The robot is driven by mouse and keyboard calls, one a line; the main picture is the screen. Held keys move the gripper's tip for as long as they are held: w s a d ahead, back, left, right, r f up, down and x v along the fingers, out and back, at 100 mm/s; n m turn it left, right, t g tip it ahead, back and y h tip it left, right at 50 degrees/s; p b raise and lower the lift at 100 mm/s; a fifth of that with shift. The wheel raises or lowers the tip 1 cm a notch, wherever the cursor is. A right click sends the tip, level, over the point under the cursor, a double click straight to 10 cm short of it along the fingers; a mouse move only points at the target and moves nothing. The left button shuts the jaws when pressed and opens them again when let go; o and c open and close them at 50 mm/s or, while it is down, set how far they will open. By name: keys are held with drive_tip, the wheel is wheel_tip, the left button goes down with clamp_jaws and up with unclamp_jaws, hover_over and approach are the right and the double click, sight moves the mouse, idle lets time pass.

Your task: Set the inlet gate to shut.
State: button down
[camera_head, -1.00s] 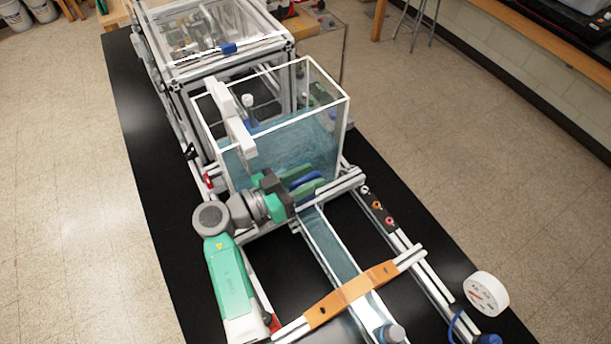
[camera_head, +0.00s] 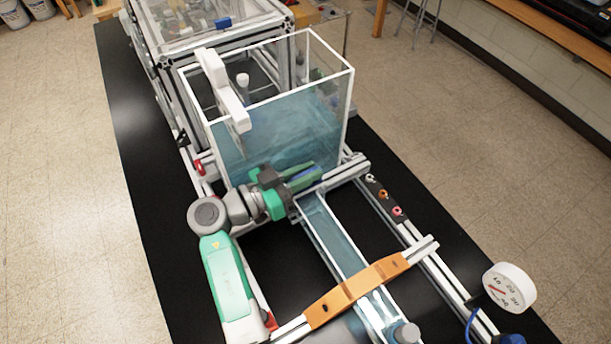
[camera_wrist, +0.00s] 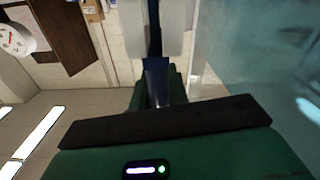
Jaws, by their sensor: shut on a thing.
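My gripper (camera_head: 298,179) is at the near foot of the clear water tank, above the tank end of the narrow channel (camera_head: 338,236). Its green fingers are closed on a blue bar (camera_head: 307,173), which looks like the handle of the inlet gate. In the wrist view the dark blue bar (camera_wrist: 155,72) runs between the two green fingers. The gate's plate and its exact position are hidden by my gripper and the frame. The clear tank (camera_head: 351,110) holds bluish water.
A white upright fixture (camera_head: 222,88) hangs at the tank's left rim. An orange crosspiece (camera_head: 358,290) spans the channel closer to me. A white dial gauge (camera_head: 510,287) stands at the right, and a dark strip with coloured sockets (camera_head: 383,194) lies along the right rail.

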drive_tip(key=shift+f, duration=0.25)
drive_tip(key=c, duration=1.4)
unclamp_jaws()
drive_tip(key=shift+s, duration=0.1)
drive_tip(key=v, duration=0.7)
drive_tip(key=shift+s+a, duration=0.15)
drive_tip(key=shift+a, duration=0.15)
drive_tip(key=shift+r, duration=0.1)
